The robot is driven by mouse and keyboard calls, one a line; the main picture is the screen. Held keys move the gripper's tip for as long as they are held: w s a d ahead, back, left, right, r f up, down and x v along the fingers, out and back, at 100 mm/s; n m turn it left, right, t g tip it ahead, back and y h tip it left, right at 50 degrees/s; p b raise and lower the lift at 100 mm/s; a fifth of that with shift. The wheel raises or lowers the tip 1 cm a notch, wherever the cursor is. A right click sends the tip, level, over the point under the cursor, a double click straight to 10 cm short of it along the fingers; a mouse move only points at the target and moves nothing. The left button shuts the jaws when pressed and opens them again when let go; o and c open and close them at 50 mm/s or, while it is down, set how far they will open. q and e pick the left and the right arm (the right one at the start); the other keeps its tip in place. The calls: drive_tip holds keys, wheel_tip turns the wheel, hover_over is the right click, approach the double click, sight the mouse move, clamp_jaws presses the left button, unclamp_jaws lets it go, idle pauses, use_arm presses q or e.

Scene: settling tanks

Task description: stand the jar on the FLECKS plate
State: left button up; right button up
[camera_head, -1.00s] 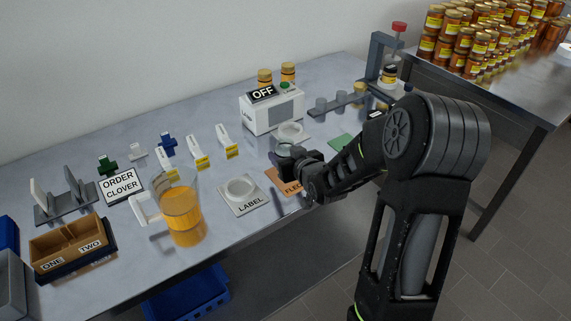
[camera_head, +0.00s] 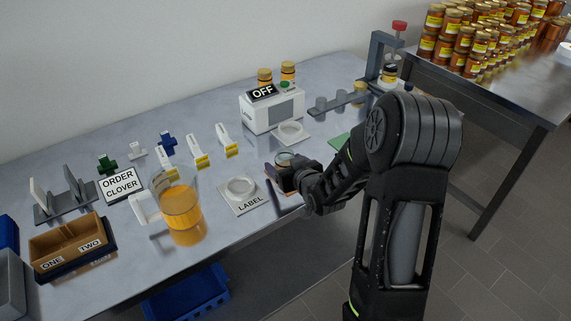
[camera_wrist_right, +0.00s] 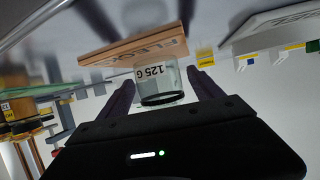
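The jar (camera_wrist_right: 160,84) is clear glass with a "125 G" marking and shows upside down in the right wrist view. Its base meets the tan FLECKS plate (camera_wrist_right: 135,50), and it looks upright on it. In the head view, the jar's rim (camera_head: 284,157) shows just behind my right gripper (camera_head: 283,176), which hides most of the plate. In the right wrist view, my right gripper (camera_wrist_right: 162,90) has one finger on each side of the jar, with a visible gap on both sides. My left gripper is out of view.
The LABEL plate (camera_head: 252,206) lies to the left, with a jug of amber liquid (camera_head: 181,215) beyond it. The white machine marked OFF (camera_head: 272,110) and a round-dished plate (camera_head: 291,133) stand behind. The table's front edge is close to my arm.

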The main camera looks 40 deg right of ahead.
drive_tip(key=shift+r, duration=0.1)
drive_tip(key=shift+r+p, duration=0.15)
drive_tip(key=shift+p, duration=0.15)
drive_tip(key=shift+s, duration=0.3)
drive_tip(key=b+v, duration=0.1)
drive_tip(key=v, duration=0.7)
drive_tip(key=p+v, duration=0.3)
drive_tip(key=p, duration=0.7)
drive_tip(key=shift+w+r, duration=0.1)
drive_tip(key=shift+r, duration=0.1)
drive_tip(key=shift+s+p, duration=0.3)
drive_tip(key=shift+p, duration=0.4)
drive_tip(key=shift+f, duration=0.15)
